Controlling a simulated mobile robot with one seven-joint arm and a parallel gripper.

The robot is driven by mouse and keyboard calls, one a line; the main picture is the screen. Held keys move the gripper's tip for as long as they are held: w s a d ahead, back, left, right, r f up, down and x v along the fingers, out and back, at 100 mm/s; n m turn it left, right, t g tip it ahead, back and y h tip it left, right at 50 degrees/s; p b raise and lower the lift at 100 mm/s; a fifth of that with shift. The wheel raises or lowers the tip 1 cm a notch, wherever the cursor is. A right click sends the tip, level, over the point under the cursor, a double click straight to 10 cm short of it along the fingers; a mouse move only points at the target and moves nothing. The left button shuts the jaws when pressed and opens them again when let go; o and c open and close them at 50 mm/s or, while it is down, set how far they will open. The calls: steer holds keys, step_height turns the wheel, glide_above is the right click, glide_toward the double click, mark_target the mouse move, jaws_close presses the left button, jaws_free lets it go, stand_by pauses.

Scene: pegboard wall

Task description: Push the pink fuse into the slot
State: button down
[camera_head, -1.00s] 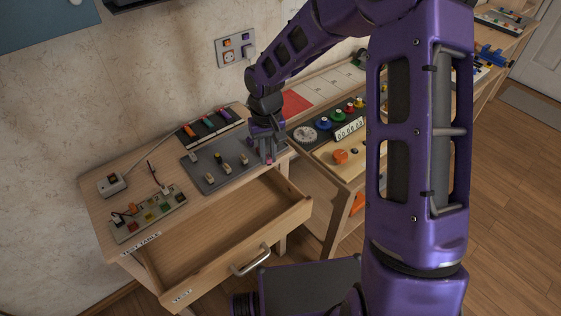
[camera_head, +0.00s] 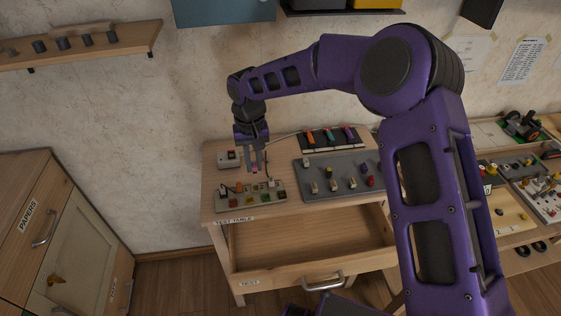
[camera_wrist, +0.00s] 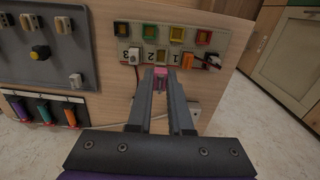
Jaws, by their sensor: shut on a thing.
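My gripper (camera_head: 255,164) is shut on the small pink fuse (camera_wrist: 159,80), which sits between the fingertips in the wrist view (camera_wrist: 160,85). In the head view the gripper points down over the left part of the test table, above the fuse board (camera_head: 226,205). In the wrist view the fuse board (camera_wrist: 166,58) lies just beyond the fingertips, with coloured square slots and the numbers 1, 2 and 3. The fuse appears apart from the board. Its lower end and the slot under it cannot be made out clearly.
A grey panel (camera_head: 312,169) with small pegs lies right of the fuse board. Behind it is a dark rack (camera_head: 330,138) with coloured pieces. A white box (camera_head: 229,158) with a cable stands behind the board. The drawer (camera_head: 310,245) below is open.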

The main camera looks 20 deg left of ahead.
steer(key=b, duration=0.3)
glide_above(256, 189)
steer(key=shift+f, duration=2.75)
steer(key=shift+f+b, duration=0.7)
steer(key=c, duration=0.8)
jaws_free()
steer(key=shift+o, duration=0.2)
steer(key=shift+r, duration=0.1)
steer(key=shift+r+p, duration=1.5)
steer(key=shift+r, duration=0.95)
